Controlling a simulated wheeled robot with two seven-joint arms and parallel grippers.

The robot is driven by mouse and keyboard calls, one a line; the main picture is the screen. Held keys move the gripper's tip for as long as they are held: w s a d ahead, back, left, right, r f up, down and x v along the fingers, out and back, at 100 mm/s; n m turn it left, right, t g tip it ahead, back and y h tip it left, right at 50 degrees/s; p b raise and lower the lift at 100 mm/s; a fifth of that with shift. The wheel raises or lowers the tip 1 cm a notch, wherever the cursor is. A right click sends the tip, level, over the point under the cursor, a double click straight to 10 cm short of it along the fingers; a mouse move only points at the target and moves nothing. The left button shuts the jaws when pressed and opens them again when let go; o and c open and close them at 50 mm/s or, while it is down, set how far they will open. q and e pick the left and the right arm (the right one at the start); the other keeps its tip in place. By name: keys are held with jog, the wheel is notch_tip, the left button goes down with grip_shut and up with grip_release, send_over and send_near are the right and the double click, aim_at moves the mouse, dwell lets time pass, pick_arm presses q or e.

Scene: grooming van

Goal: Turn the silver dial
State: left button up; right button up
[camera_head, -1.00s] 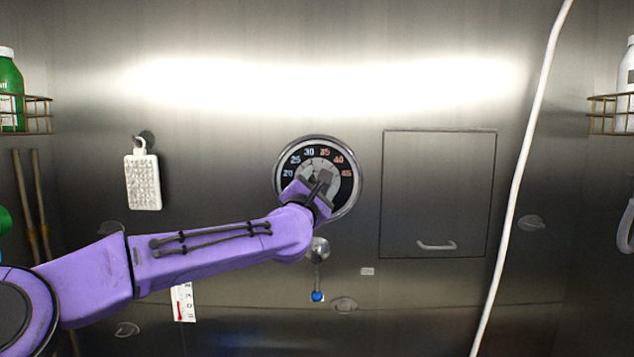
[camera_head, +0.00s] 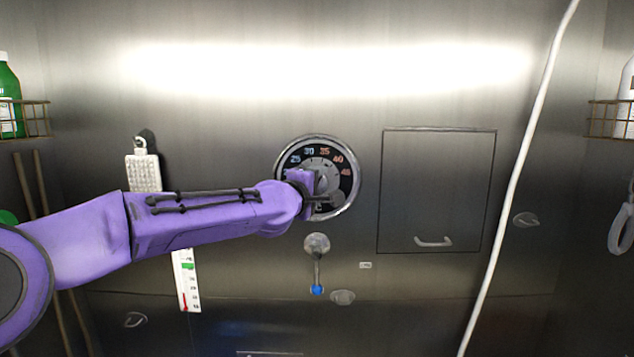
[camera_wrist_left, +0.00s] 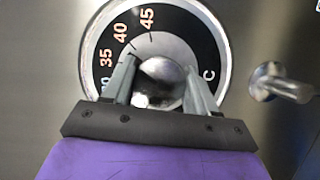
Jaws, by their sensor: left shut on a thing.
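The silver dial (camera_head: 321,184) sits at the centre of a round black gauge (camera_head: 345,163) with a chrome rim and orange, white and blue numbers, on the steel wall. In the left wrist view the dial's rounded knob (camera_wrist_left: 160,80) is between the fingers. My left gripper (camera_head: 322,199) is in front of the gauge, shut on the knob. The left wrist view shows its two grey fingers (camera_wrist_left: 160,85) on either side of the knob. My left gripper and wrist hide the gauge's lower left part in the head view. My right gripper is not in view.
A lever with a blue tip (camera_head: 317,265) hangs below the gauge. A closed panel with a handle (camera_head: 437,190) is to the right. A white hose (camera_head: 522,160) runs down beyond it. A white brush (camera_head: 143,172) and a thermometer strip (camera_head: 187,281) are at the left.

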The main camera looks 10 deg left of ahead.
pick_arm(q)
jog(key=shift+m+g, duration=0.3)
jog(key=shift+m, duration=0.7)
jog(key=o, duration=1)
jog(key=shift+o, duration=0.2)
